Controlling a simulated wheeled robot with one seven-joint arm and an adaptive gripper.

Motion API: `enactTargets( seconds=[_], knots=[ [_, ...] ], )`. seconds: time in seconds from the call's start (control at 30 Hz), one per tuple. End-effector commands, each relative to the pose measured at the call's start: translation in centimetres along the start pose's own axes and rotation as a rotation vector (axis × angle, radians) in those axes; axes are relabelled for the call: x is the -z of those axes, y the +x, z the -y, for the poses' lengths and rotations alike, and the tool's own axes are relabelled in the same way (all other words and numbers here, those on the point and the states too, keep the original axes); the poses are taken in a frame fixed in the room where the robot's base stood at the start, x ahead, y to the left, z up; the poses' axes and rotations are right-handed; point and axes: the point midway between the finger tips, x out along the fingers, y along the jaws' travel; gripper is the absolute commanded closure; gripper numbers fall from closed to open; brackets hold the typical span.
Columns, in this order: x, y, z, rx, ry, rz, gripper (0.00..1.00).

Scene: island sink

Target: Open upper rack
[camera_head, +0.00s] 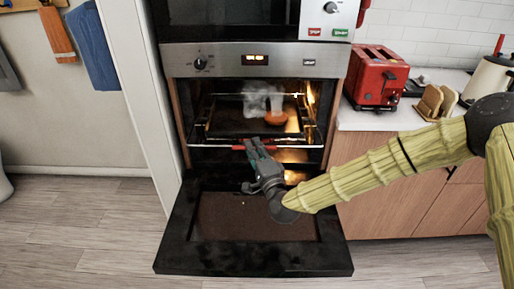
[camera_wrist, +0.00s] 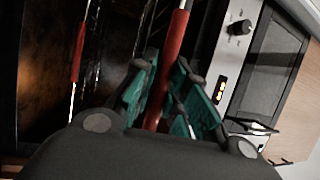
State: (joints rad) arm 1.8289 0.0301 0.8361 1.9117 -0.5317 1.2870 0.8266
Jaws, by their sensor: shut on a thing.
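The oven (camera_head: 178,62) stands open, its black door (camera_head: 180,236) lowered flat toward the floor. Inside, the upper rack has a red front grip (camera_head: 238,148); in the wrist view this grip (camera_wrist: 177,42) runs between my fingers. My gripper (camera_head: 254,144) is shut on it at the oven mouth, and its green fingers also show in the wrist view (camera_wrist: 160,92). A second red grip (camera_wrist: 78,56), on a lower rack, is farther left in the wrist view. A dark tray (camera_head: 226,122) with an orange item (camera_head: 275,117) and white smoke is inside the oven above the grip.
The lowered door lies below my gripper. A tall white panel (camera_head: 118,95) borders the oven on the left. On the right, a counter (camera_head: 352,119) holds a red toaster (camera_head: 376,76). The floor in front is clear.

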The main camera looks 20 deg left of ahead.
Motion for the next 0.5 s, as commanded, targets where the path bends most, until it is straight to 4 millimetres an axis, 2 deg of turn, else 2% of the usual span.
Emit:
enactTargets(
  seconds=[0.07,0.1,0.2,0.5],
  knots=[
    [0.12,0.13,0.32,0.006,-0.004,-0.001,1.0],
    [0.12,0.13,0.32,0.006,-0.004,-0.001,0.81],
    [0.14,0.1,0.29,0.005,-0.003,-0.002,0.65],
    [0.13,-0.02,0.11,0.002,-0.001,-0.002,0.65]
  ],
)
